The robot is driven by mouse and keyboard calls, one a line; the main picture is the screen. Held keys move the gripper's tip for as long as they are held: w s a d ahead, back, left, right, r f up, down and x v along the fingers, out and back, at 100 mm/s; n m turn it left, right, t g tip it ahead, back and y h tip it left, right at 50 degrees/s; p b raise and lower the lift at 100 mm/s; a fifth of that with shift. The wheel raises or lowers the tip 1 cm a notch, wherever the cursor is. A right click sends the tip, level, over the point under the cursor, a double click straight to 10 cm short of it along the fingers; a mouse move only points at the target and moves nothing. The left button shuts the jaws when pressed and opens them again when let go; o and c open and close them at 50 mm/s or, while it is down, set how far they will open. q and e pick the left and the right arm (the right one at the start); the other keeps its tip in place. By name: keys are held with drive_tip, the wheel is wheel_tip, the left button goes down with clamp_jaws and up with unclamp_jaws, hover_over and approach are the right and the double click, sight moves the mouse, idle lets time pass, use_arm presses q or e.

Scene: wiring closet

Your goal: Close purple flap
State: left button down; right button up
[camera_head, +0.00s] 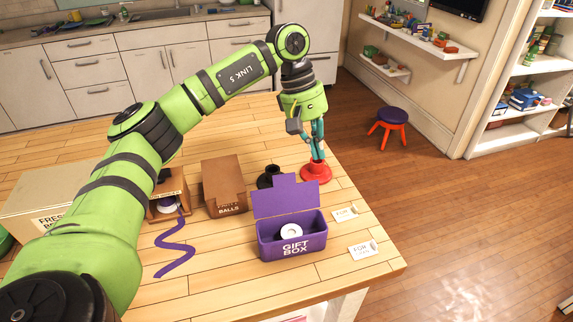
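The purple gift box (268,240) stands on the wooden table, marked GIFT BOX, with a white ring-shaped thing (290,232) inside. Its purple flap (284,200) stands up along the far edge, so the box is open. My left gripper (318,156) points down behind and to the right of the flap, apart from it. Its fingertips are just above or at a red round-based thing (316,174); I cannot tell whether they touch it or how far apart they are. My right gripper is not in view.
A black round-based thing (268,180) stands just behind the flap, left of the red one. A brown box (222,185) and a wavy purple strip (176,246) lie left. Two white cards (362,250) lie right of the box. The table's right edge is close by.

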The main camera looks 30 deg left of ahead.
sight(286, 194)
use_arm(q)
drive_tip(key=s+a+r+g+y, duration=0.1)
drive_tip(key=s+a+r+y, duration=0.15)
drive_tip(key=a, duration=0.75)
drive_tip(key=s+d+f+p, duration=0.2)
drive_tip(key=d+f+p, duration=0.1)
drive_tip(key=f, duration=0.4)
drive_tip(key=shift+s+d, duration=0.25)
drive_tip(key=shift+d, duration=0.05)
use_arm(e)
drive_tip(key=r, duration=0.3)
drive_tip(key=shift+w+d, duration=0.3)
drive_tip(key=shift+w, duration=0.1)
use_arm(q)
drive_tip(key=shift+f+y, duration=0.1)
drive_tip(key=shift+y, duration=0.15)
